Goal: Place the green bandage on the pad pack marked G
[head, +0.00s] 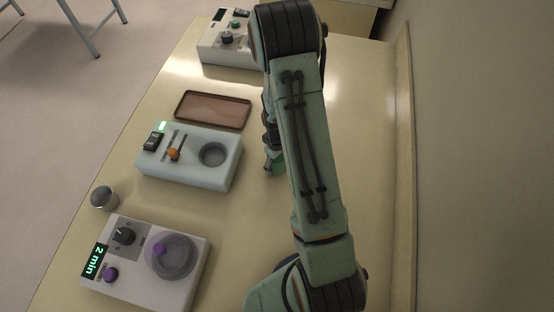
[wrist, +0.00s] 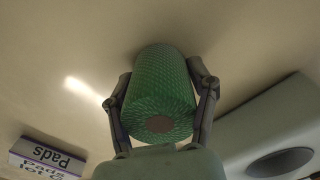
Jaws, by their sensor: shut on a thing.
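The green bandage (wrist: 162,92) is a textured roll with a brownish core end. My gripper (wrist: 161,95) has one finger on each side of it and is shut on it. In the head view my gripper (head: 271,150) hangs right of the slider box, mostly behind my arm, with a bit of green bandage (head: 277,163) showing at its tip. A white and purple pack (wrist: 45,156) lettered "Pads" lies on the table at the lower left of the wrist view, apart from the bandage. No G can be read on it. I cannot make out any pad pack in the head view.
A pale slider box (head: 218,178) with a round recess stands left of my gripper. A brown tray (head: 178,114) and a white knobbed box (head: 210,48) lie beyond it. A timer box (head: 138,288) and metal cylinder (head: 103,197) are nearer. The table (head: 372,130) is clear at right.

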